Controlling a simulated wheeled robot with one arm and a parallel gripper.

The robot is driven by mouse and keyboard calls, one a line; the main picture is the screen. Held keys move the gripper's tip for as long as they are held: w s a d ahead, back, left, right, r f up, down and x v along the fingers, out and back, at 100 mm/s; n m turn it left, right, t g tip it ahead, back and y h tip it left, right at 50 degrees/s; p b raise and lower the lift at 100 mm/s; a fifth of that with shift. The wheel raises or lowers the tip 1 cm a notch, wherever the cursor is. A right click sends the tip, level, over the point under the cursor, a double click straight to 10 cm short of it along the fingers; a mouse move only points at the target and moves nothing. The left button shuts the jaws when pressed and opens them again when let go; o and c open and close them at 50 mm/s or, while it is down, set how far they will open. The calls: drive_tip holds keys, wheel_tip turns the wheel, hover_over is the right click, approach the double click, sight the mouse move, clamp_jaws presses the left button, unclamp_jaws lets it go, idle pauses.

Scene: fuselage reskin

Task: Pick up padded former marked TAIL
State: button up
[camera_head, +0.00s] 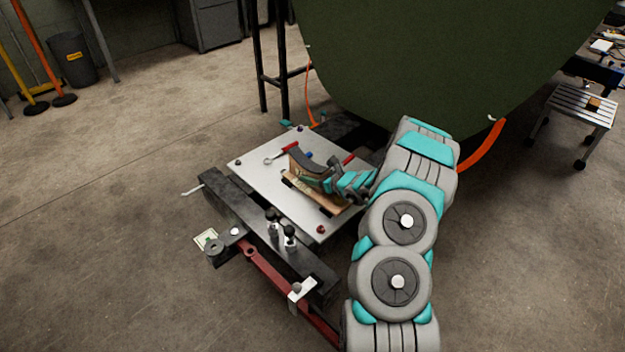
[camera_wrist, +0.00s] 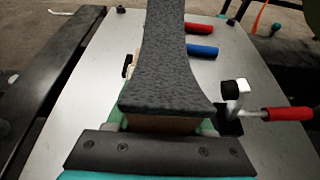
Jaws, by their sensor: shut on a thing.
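The padded former (camera_head: 312,166) is a curved wooden block with a dark grey padded top, over the pale metal plate of a low stand. I cannot read a TAIL mark on it. In the wrist view the former's grey padded face (camera_wrist: 168,60) fills the middle, with its wooden end just below. My gripper (camera_head: 330,183) reaches it from the right and is shut on the former. In the wrist view my gripper's dark bar (camera_wrist: 160,152) lies across the bottom, and the fingertips are largely hidden. I cannot tell whether the former touches the plate.
The metal plate (camera_head: 262,178) also carries a red-handled tool (camera_head: 288,148). Red (camera_wrist: 200,28) and blue (camera_wrist: 202,52) handles and a red-handled clamp (camera_wrist: 285,114) lie close to the former's right. A large green fuselage panel (camera_head: 450,60) hangs behind.

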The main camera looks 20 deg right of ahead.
clamp_jaws()
drive_tip(key=shift+r, duration=0.1)
idle(0.7)
